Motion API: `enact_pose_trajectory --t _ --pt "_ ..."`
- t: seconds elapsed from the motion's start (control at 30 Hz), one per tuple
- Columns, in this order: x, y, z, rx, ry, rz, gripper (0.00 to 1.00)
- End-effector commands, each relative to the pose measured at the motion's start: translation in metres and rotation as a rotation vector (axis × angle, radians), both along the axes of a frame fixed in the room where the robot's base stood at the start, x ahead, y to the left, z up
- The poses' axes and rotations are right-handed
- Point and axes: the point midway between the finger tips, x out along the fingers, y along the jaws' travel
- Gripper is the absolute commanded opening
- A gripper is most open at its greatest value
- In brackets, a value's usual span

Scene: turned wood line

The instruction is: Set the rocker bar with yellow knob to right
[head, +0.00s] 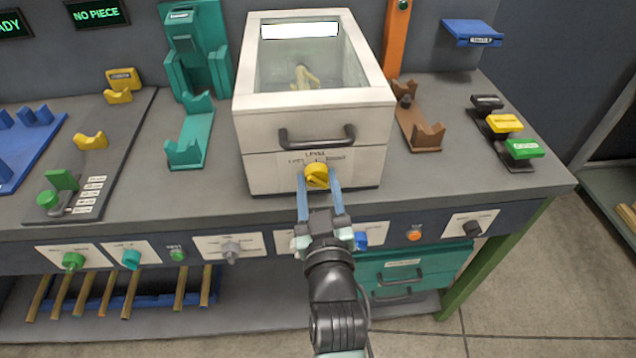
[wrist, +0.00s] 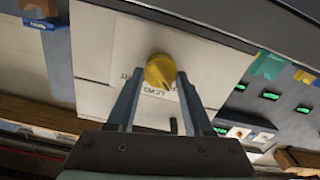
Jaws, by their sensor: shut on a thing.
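The yellow knob (head: 317,176) is on the front panel of a cream box with a glazed top. Small print and pale labels sit above and to both sides of it, too small to read surely. A rocker bar behind the knob cannot be made out clearly. My gripper (head: 318,180) reaches up from the front with one blue-grey finger on each side of the knob, shut on it. In the wrist view the knob (wrist: 160,70) sits between the fingertips (wrist: 160,76), with a dark line on its face. Which way the control is set I cannot tell.
The cream box (head: 255,165) has a dark handle (head: 317,137) just above the knob. Below, the bench front carries several knobs, including a green one (head: 73,261) and a grey one (head: 231,250). Teal (head: 185,152) and brown (head: 420,130) cradles flank the box.

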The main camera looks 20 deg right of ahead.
Motion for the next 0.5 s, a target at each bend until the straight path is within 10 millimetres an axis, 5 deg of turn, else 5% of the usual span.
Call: enact_pose_trajectory --t 0.5 --pt "-0.0003 -0.0008 0.0011 0.184 -0.053 0.000 0.00"
